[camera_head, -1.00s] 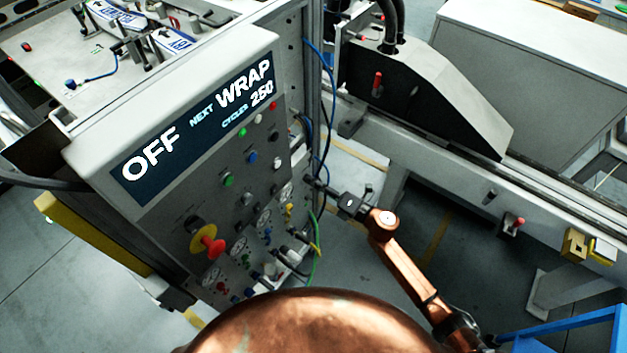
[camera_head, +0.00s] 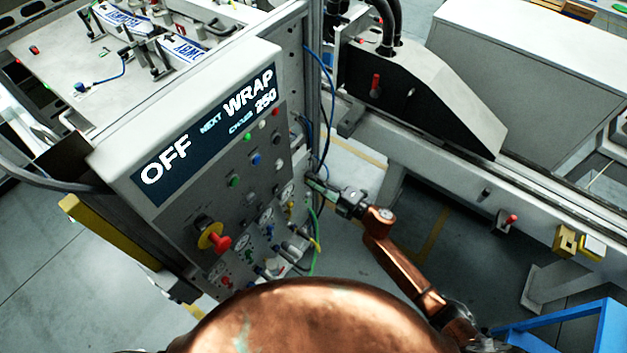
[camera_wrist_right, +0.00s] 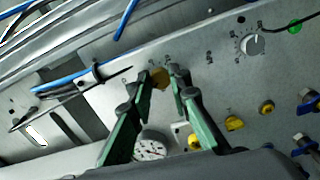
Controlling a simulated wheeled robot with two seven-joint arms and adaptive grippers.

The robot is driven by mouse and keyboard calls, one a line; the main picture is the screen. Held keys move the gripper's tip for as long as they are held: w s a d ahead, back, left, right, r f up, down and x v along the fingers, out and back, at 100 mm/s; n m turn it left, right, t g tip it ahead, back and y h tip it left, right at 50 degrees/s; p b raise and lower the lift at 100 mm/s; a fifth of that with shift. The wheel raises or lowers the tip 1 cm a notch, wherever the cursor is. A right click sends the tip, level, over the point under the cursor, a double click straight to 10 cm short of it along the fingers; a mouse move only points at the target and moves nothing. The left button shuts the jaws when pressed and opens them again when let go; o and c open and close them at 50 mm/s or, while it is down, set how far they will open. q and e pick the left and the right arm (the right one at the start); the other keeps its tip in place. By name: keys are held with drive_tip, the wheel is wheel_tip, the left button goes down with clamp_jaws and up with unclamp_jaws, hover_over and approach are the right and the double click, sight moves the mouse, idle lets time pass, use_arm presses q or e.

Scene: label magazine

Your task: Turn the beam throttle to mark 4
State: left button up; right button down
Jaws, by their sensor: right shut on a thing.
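In the right wrist view a tan-yellow knob (camera_wrist_right: 160,78) sits on the grey panel, with small marks printed around it. I take it to be the beam throttle, though its name is not legible. My right gripper (camera_wrist_right: 166,75), with green fingers, is shut on this knob, one finger on each side. The mark its pointer faces cannot be read. In the head view my right gripper (camera_head: 318,186) reaches the right edge of the control console (camera_head: 110,165), and the knob is hidden there. My left gripper is not in view.
A grey dial knob (camera_wrist_right: 252,44) with marks, a gauge (camera_wrist_right: 150,148) and yellow knobs (camera_wrist_right: 235,123) share the panel. A red knob on a yellow ring (camera_head: 217,243) is on the console. The display (camera_head: 205,140) reads OFF, NEXT WRAP. Cables (camera_head: 316,225) hang near my right arm.

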drive_tip(key=shift+f, duration=0.1)
drive_tip(key=c, duration=1.8)
unclamp_jaws()
drive_tip(key=v, duration=1.2)
